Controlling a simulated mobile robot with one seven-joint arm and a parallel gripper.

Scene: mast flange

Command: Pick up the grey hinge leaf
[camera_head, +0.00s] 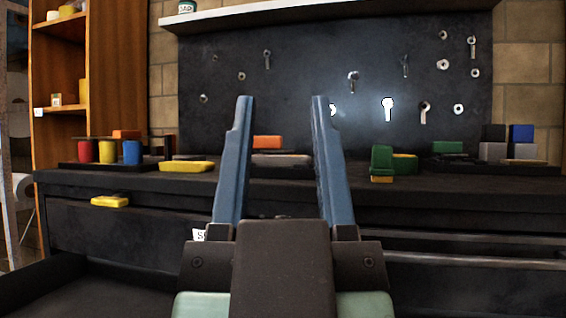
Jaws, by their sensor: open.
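My gripper (282,100) is in the foreground with its two blue fingers spread wide, open and empty, pointing towards the workbench. A flat grey piece (281,160) lies on the bench top and shows between the fingers, some way beyond them. It looks like the grey hinge leaf, but it is too small and partly covered by the fingers to be sure. An orange block (267,142) shows just behind it.
The dark workbench (460,187) carries a yellow piece (187,166), coloured cylinders (107,151) at left, a green block (381,159) and grey, black and blue blocks (522,134) at right. A yellow handle (110,201) sticks out at left. A tool board (300,70) stands behind.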

